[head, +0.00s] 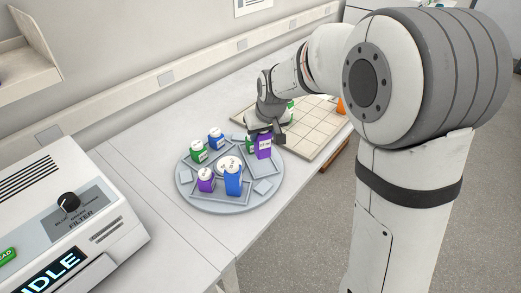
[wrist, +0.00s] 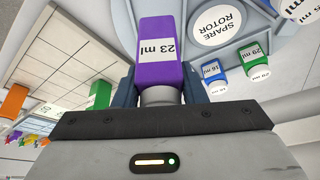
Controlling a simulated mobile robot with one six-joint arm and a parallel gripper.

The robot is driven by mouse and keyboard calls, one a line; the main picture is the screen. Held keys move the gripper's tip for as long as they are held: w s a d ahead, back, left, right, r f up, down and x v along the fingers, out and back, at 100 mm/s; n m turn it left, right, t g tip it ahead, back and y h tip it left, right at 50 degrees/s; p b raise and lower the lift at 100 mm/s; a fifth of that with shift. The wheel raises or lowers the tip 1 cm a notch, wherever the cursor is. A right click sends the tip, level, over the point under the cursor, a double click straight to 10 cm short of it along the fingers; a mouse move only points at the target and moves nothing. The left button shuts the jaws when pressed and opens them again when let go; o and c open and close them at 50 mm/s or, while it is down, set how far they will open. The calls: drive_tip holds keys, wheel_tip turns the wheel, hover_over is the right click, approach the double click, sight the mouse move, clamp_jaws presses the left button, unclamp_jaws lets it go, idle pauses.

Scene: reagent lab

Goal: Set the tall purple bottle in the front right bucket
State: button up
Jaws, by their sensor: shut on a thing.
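My gripper (head: 264,132) is shut on the tall purple bottle (head: 263,148), gripping near its cap. In the wrist view the purple bottle (wrist: 160,55) stands between the two fingers, its label reading 23 ml. In the head view it appears over the back right edge of the round grey rotor (head: 187,200). I cannot tell whether its base touches the rotor. The rotor's front right part, right of the tall blue bottle (head: 233,181), shows no bottle.
A short purple bottle (head: 206,181), a green bottle (head: 199,151) and a blue bottle (head: 215,138) stand on the rotor. A tiled board (head: 312,135) lies behind it, with an orange bottle (head: 341,107) and a green one (wrist: 98,95). The filter machine (head: 60,215) stands at left.

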sight(263, 145)
drive_tip(key=shift+f, duration=2.4)
drive_tip(key=shift+s, duration=0.1)
drive_tip(key=shift+f, duration=0.15)
drive_tip(key=o, duration=1)
drive_tip(key=shift+r, duration=0.45)
drive_tip(key=b+v, duration=0.1)
drive_tip(key=v, duration=1.1)
drive_tip(key=s+d+f+m, duration=0.1)
drive_tip(key=s+d, duration=0.3)
drive_tip(key=s, duration=0.3)
drive_tip(key=s+d+f+m+h, duration=0.1)
drive_tip(key=s+d+m, duration=0.1)
drive_tip(key=s+d, duration=0.3)
drive_tip(key=s+d+f+m+g, duration=0.1)
drive_tip(key=s+d, duration=0.4)
drive_tip(key=s, duration=0.5)
drive_tip(key=shift+s+d+f+m+h, duration=0.1)
drive_tip(key=shift+d+f+m+h, duration=0.1)
drive_tip(key=shift+m+h, duration=0.1)
